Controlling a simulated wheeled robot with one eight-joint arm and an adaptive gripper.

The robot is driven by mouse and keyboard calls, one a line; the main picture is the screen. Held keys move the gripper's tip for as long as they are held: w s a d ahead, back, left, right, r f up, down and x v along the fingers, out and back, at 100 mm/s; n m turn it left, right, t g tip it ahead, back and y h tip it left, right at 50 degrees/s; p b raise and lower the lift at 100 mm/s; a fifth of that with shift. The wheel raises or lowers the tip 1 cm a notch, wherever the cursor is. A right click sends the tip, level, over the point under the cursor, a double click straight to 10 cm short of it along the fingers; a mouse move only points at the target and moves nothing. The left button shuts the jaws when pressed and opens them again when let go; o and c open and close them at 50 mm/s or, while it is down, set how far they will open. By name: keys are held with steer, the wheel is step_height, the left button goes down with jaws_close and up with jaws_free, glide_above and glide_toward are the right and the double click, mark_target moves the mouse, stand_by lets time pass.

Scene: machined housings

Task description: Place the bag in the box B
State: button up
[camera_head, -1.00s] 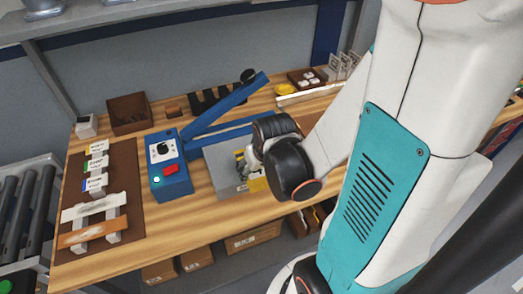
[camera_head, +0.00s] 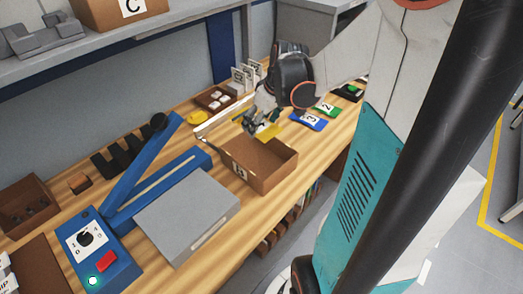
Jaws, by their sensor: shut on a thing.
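My gripper (camera_head: 260,121) is shut on a yellow bag (camera_head: 269,131), which is partly hidden by the fingers. The gripper and bag appear just beyond the far rim of an open brown box (camera_head: 275,178) on the wooden bench. The box has a white label on its left side that seems to read B. The inside that shows looks empty. I cannot tell how high the bag is above the bench.
A blue bag marked 3 (camera_head: 308,121) and a green bag marked 2 (camera_head: 325,109) lie right of the gripper. A grey block (camera_head: 187,217) and a blue lever device (camera_head: 105,262) stand left of the box. A tray (camera_head: 215,98) of white pieces lies behind.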

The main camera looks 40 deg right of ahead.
mark_target(261, 166)
steer(key=shift+d+r, duration=0.15)
steer(key=shift+d, duration=0.35)
steer(key=shift+d+f, duration=0.15)
steer(key=shift+f, duration=0.1)
step_height(261, 166, down, 19)
steer(key=b, duration=0.7)
steer(key=shift+f, duration=0.1)
steer(key=shift+f, duration=0.1)
steer(key=o, duration=1.2)
steer(key=shift+b, duration=0.3)
steer(key=shift+c, duration=0.2)
steer(key=p+v, duration=0.4)
steer(key=v, duration=0.8)
steer(key=shift+p, duration=0.4)
